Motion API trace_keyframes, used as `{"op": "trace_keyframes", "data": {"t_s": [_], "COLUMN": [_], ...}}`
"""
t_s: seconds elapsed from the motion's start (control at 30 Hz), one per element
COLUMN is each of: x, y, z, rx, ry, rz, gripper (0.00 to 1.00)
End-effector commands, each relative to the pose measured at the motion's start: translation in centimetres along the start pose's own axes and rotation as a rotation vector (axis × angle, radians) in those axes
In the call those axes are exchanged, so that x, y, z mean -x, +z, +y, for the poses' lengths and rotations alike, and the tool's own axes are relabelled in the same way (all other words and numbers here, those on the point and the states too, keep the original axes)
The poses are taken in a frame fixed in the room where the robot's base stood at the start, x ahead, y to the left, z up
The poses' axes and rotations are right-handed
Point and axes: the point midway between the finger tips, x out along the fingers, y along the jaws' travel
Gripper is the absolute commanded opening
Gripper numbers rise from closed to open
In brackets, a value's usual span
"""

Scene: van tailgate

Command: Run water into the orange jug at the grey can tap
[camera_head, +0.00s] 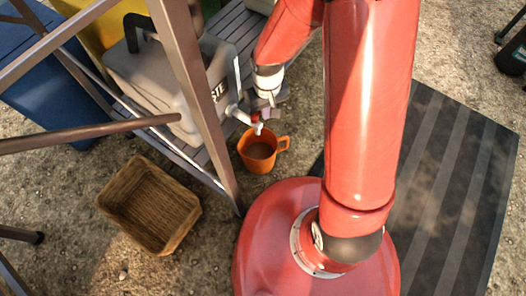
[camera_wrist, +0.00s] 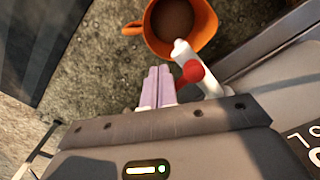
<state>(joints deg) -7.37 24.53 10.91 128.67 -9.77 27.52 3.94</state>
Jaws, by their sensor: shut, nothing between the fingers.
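The grey can (camera_head: 150,72) has a dark handle and partly visible lettering ending in "STE". Its white tap (camera_head: 240,114) has a red knob and points out over the orange jug (camera_head: 259,153). In the wrist view the tap's red knob (camera_wrist: 193,71) is just right of my gripper (camera_wrist: 159,72), whose pale fingers are closed together and empty. I cannot tell whether they touch the tap. The jug also shows in the wrist view (camera_wrist: 207,25), upright below the spout, with a brownish inside. I cannot tell its water level, and no stream is visible.
The can stands on a slatted bench (camera_head: 232,28) behind a brown metal frame (camera_head: 196,85). A wicker basket (camera_head: 150,205) is on the gravel at lower left. A blue box (camera_head: 45,75) is at far left. A dark striped mat (camera_head: 450,180) lies at right.

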Motion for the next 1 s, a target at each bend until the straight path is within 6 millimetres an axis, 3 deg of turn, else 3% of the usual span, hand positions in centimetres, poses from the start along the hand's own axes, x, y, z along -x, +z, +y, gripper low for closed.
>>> {"op": "trace_keyframes", "data": {"t_s": [0.53, 1.0], "x": [5.9, 6.0], "y": [0.6, 0.8], "z": [0.4, 0.4], "rx": [-0.001, 0.000], "ry": [0.001, 0.000], "rz": [0.001, 0.000], "gripper": [0.00, 0.00]}}
